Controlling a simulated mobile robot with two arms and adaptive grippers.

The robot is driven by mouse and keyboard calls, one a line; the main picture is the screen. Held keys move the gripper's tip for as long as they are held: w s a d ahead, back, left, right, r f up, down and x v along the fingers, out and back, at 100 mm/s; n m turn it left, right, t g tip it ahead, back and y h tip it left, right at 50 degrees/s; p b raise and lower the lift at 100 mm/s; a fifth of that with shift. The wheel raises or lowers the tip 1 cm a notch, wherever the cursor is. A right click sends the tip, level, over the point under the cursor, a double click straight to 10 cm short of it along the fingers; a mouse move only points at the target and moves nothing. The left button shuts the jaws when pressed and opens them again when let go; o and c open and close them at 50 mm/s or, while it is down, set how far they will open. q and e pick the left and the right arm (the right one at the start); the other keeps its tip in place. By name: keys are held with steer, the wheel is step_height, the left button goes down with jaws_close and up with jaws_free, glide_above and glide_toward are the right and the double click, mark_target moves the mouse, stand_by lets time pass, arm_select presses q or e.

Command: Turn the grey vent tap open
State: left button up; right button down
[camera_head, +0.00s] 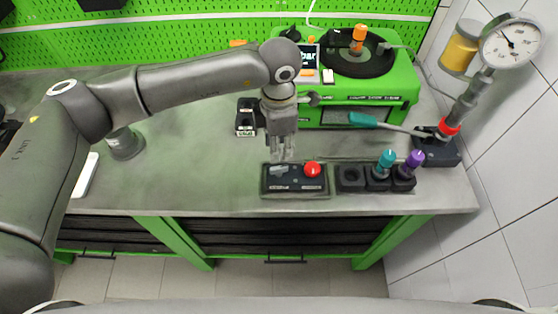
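A green pump unit (398,85) stands at the back of the bench. A grey knob-like part (314,98) sticks out at its front left; it looks like the vent tap, but I cannot be sure. My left gripper (282,155) points down in front of the pump, left of and nearer than this part, apart from it in the picture. Its fingertips are just above a dark control box (295,192) in the picture, by a small grey switch (278,170). The fingers are small and close together, so their opening is unclear. My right gripper is out of view.
A red button (312,169) is on the control box. A dark holder (350,186) to its right carries teal (386,160) and purple (414,160) pieces. The bench (190,160) is mostly clear at left.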

mark_target(279, 167)
arm_select(q)
step_height(279, 167, down, 7)
steer(key=p, duration=0.2)
steer(key=shift+p, duration=0.3)
steer(key=shift+f, duration=0.7)
jaws_close()
